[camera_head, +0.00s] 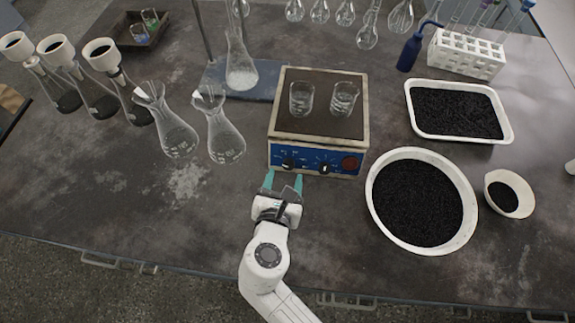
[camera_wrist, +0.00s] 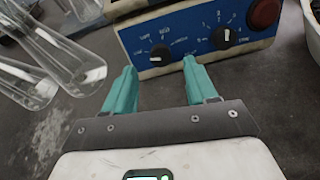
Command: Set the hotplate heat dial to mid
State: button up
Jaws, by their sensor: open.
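The hotplate (camera_head: 276,110) stands at the middle of the bench, with a blue front panel (camera_head: 306,160) facing me. The panel has a left black dial (camera_head: 288,165), a right black dial (camera_head: 324,169) and a red round button (camera_head: 349,162). In the wrist view, small words surround the left dial (camera_wrist: 160,54), whose white mark points left and slightly down. The right dial (camera_wrist: 226,38) has digits around it and its white mark is near upright. Which is the heat dial I cannot read. My gripper (camera_head: 283,176) is open, its teal fingers (camera_wrist: 159,66) just short of the left dial, one to each side.
Two small glass beakers (camera_head: 301,99) stand on the hotplate. Two tilted-looking flasks (camera_head: 225,138) are close on the left. A round bowl of black grains (camera_head: 372,190) is close on the right, with a white tray (camera_head: 411,116) behind. Bare bench lies before the panel.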

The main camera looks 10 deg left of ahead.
aim_at(288, 167)
jog(key=shift+x, duration=2.25)
jog(key=shift+s, duration=0.1)
jog(key=c, duration=1.1)
